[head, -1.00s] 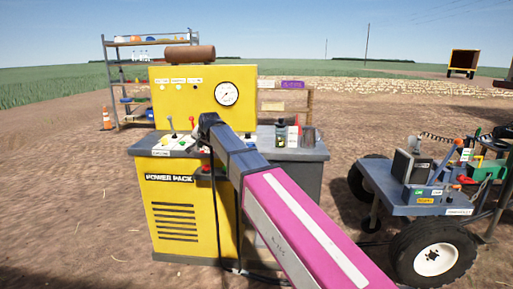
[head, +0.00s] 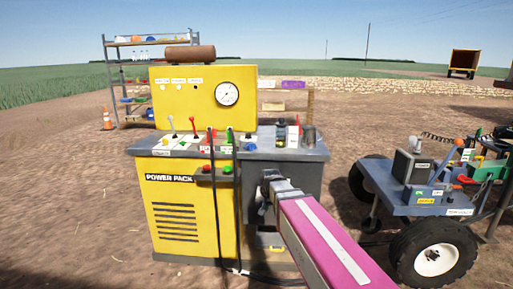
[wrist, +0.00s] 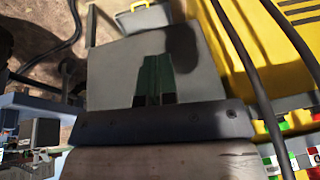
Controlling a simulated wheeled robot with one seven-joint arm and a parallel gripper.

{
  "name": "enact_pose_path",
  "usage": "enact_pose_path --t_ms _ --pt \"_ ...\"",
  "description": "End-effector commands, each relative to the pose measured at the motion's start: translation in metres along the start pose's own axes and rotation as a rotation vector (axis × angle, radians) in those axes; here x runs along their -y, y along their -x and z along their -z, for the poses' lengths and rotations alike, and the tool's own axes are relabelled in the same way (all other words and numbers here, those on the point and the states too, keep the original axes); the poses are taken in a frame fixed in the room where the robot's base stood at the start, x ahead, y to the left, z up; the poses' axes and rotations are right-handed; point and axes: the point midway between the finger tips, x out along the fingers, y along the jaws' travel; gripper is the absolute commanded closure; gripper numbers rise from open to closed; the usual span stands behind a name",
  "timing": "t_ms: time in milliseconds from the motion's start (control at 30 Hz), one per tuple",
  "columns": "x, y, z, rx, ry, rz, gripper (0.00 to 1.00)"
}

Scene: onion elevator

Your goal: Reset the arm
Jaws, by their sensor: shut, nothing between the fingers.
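My arm reaches up from the bottom right of the head view as a magenta link with a pale stripe. My gripper (head: 267,188) is at its dark far end, in front of the grey right side of the power pack (head: 190,218). In the wrist view my gripper (wrist: 154,62) shows as two dark green fingers side by side, shut with nothing between them. A grey panel lies behind them. The finger tips are hard to make out in the head view.
The power pack's top carries several levers (head: 195,128) and a gauge (head: 228,94); black hoses (head: 234,190) hang down its front. A wheeled cart (head: 392,200) stands at the right. Bare dirt lies between.

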Motion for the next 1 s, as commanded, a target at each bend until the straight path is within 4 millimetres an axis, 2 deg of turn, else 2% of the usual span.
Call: enact_pose_path --t_ms 33,200,300,400,500,600,1000 --pt "-0.028 -0.009 -0.024 0.036 0.007 -0.021 1.0" --pt "-0.098 -0.032 -0.085 0.152 0.047 -0.07 1.0" --pt "-0.13 -0.04 -0.118 0.214 0.067 -0.086 1.0" --pt "-0.153 -0.044 -0.144 0.264 0.083 -0.094 1.0" --pt "-0.166 -0.047 -0.161 0.295 0.094 -0.097 1.0" --pt "-0.172 -0.048 -0.168 0.31 0.099 -0.098 1.0" --pt "-0.173 -0.049 -0.168 0.312 0.1 -0.098 1.0"
